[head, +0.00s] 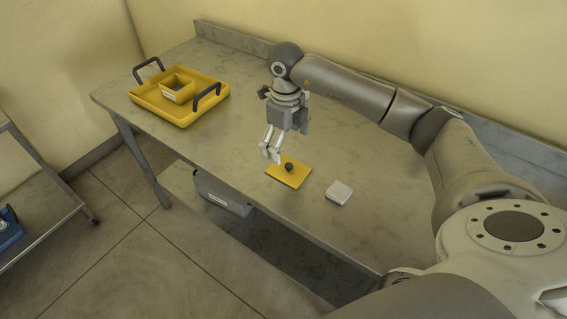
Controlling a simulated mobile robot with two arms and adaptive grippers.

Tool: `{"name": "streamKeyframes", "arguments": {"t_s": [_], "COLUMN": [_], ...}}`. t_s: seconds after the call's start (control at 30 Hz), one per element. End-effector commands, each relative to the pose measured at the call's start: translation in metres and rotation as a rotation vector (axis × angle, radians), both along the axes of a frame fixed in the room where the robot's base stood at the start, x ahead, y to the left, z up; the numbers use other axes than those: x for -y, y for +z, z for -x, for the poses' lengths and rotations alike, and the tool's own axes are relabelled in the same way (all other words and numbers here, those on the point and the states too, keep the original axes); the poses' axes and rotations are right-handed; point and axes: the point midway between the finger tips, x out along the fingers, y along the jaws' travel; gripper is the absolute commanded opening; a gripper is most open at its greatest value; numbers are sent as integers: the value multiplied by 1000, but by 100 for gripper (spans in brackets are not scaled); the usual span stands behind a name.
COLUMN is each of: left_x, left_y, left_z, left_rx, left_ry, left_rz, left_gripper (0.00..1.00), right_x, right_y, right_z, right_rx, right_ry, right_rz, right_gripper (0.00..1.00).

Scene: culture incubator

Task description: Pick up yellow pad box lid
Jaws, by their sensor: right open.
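The yellow pad box lid (283,179) lies flat on the metal table, near its front edge, with a round dark knob (289,167) on top. My right gripper (270,154) points down, open, with its fingertips above and slightly to the left of the knob in the picture. I cannot tell the exact height of the fingertips over the lid. The open yellow pad box (164,94) sits in a yellow tray (188,118) at the left end of the table. My left gripper is not in the picture.
A small light grey block (339,193) lies on the table to the right of the lid. The tray has two dark handles. A grey bin (222,194) stands on the shelf under the table. A second metal shelf (40,190) is at the left.

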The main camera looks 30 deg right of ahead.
Motion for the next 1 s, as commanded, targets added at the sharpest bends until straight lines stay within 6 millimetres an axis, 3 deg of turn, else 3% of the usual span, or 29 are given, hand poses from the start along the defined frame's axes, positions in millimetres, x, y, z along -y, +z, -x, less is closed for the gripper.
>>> {"name": "streamKeyframes", "arguments": {"t_s": [0.2, 0.3, 0.43, 0.7, 0.93, 1.0], "left_x": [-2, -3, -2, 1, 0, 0], "left_y": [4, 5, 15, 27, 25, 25], "left_z": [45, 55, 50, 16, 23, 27], "left_rx": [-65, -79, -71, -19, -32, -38], "left_ry": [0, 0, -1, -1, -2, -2], "left_rz": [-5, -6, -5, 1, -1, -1], "left_gripper": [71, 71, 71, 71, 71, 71], "right_x": [0, 0, 4, 8, 8, 8], "right_y": [-29, -35, -49, -83, -86, -86], "right_z": [1, 1, 2, 1, 1, 1], "right_rx": [-3, -2, -5, 0, 1, 1], "right_ry": [0, 1, 0, 1, 2, 2], "right_rz": [-1, -2, -2, -2, -3, -3], "right_gripper": [100, 100, 100, 100, 100, 94]}}
